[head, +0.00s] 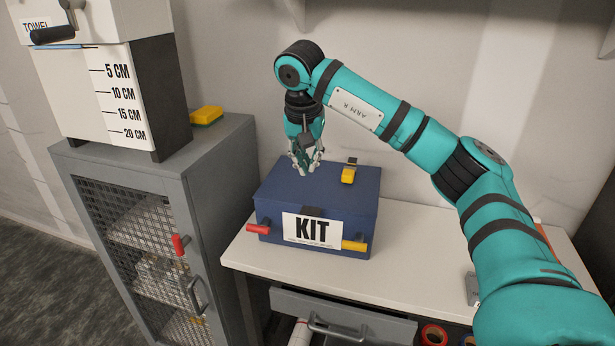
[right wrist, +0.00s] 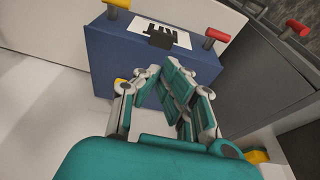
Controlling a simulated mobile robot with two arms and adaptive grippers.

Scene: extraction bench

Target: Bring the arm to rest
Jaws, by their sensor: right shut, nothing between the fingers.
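My right arm comes in from the right in the head view, bends at the top and hangs its gripper (head: 306,165) downward. The gripper is shut with nothing in it. It appears over the back left of the blue kit box's lid (head: 325,188); the gap to the lid is hard to judge. In the right wrist view the shut fingers (right wrist: 178,82) show in front of the blue box (right wrist: 110,55), with nothing between them. My left gripper is not in view.
The box stands on a white bench top (head: 420,250) against the wall. A grey mesh-door cabinet (head: 225,160) stands left, carrying a towel dispenser (head: 115,90) and a yellow sponge (head: 206,115). An open-looking drawer (head: 345,318) is below the bench. Bench right of the box is partly free.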

